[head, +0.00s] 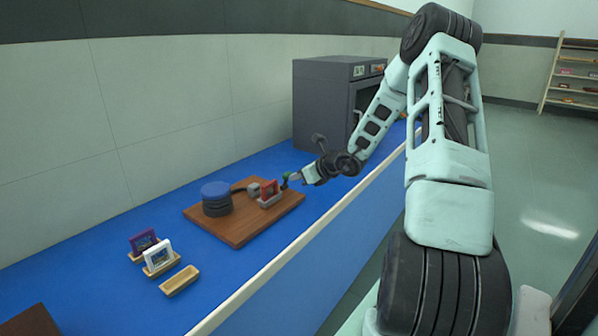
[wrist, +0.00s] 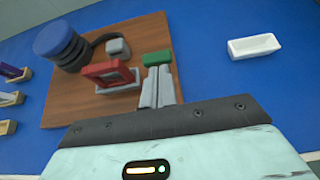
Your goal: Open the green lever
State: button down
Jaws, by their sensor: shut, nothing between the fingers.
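The green lever (wrist: 157,58) shows in the wrist view as a short green block at the edge of the brown board (wrist: 155,27), just beyond my fingertips. In the head view the green lever (head: 285,180) is a small green spot by the fingertips, partly hidden. My gripper (wrist: 157,72) is shut and empty, its fingers side by side close to the lever. I cannot tell whether they touch it. In the head view my gripper (head: 291,177) is low over the board's far right side. A red framed piece (wrist: 107,73) stands in a grey holder (wrist: 120,88) left of the fingers.
A stacked blue-topped cylinder (head: 215,190) stands on the board. Purple (head: 143,241) and white (head: 158,255) framed pieces sit in wooden holders, beside an empty one (head: 180,280). A dark cabinet (head: 322,105) stands behind. A white tray (wrist: 253,46) lies right of the board.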

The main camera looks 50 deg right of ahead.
jog(key=w+r+g+p, duration=0.1)
jog(key=r+g+p, duration=0.1)
jog(key=p, duration=0.2)
jog(key=shift+w+a+p, duration=0.1)
jog(key=shift+w+p, duration=0.1)
jog(key=shift+p, duration=0.2)
jog(key=g+p, duration=0.1)
jog(key=p, duration=0.1)
jog(key=w+g+p, duration=0.1)
jog(key=g+p, duration=0.1)
jog(key=p, duration=0.1)
jog(key=shift+w+p, duration=0.3)
jog(key=shift+p, duration=0.05)
jog(key=shift+w+a+r+p, duration=0.15)
jog(key=shift+w+p, duration=0.65)
jog(key=shift+p, duration=0.5)
jog(key=shift+r+p, duration=0.55)
jog(key=shift+r, duration=0.15)
jog(key=shift+s, duration=0.1)
